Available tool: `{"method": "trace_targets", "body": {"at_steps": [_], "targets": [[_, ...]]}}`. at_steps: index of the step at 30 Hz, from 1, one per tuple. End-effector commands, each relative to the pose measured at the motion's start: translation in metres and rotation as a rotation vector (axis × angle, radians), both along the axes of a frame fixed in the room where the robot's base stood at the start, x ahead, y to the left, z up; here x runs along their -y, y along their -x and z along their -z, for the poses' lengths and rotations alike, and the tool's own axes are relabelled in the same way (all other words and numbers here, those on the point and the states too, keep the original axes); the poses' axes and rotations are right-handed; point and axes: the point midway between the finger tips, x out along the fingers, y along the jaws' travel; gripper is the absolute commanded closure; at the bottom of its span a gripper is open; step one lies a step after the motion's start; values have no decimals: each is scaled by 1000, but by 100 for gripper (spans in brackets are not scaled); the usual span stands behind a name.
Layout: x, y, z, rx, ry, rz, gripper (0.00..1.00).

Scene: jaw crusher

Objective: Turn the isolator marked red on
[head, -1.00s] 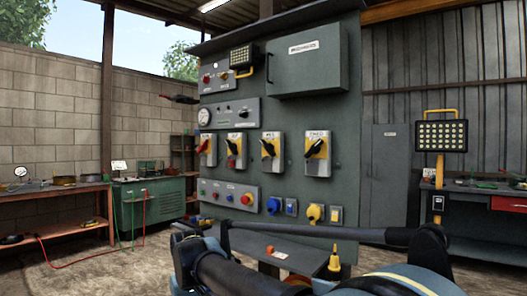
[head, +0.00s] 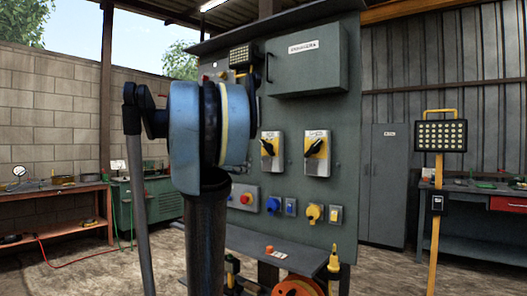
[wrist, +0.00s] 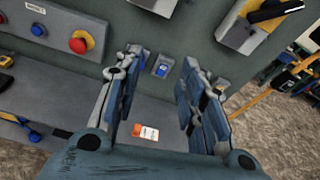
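The grey switch panel (head: 345,215) carries a row of isolators on yellow and white plates. Two with black handles show in the head view, a middle one (head: 271,146) and a right one (head: 317,153); their labels are too small to read. The two left isolators, with red handles earlier, are hidden behind my arm. The wrist view shows an isolator with a black handle (wrist: 275,12) at top right and the lower edge of another plate (wrist: 155,6) at top. My gripper (wrist: 165,62) is open and empty, facing the lower panel; it cannot be made out in the head view.
A red push button (wrist: 78,44) and blue socket (wrist: 162,66) are on the lower panel. A shelf below holds a white and orange item (wrist: 146,132). A yellow lamp stand (head: 437,190) stands right; a workbench (head: 55,190) stands left.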

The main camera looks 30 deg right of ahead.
Motion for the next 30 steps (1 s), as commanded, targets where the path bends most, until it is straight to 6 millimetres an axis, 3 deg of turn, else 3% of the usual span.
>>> {"method": "trace_targets", "body": {"at_steps": [3,9,17,30], "targets": [[23,-31,-41,-201,201,-52,63],[43,-61,-80,-429,412,-89,63],[57,-73,-90,-491,465,-94,63],[127,-100,-89,-489,462,-92,63]]}}
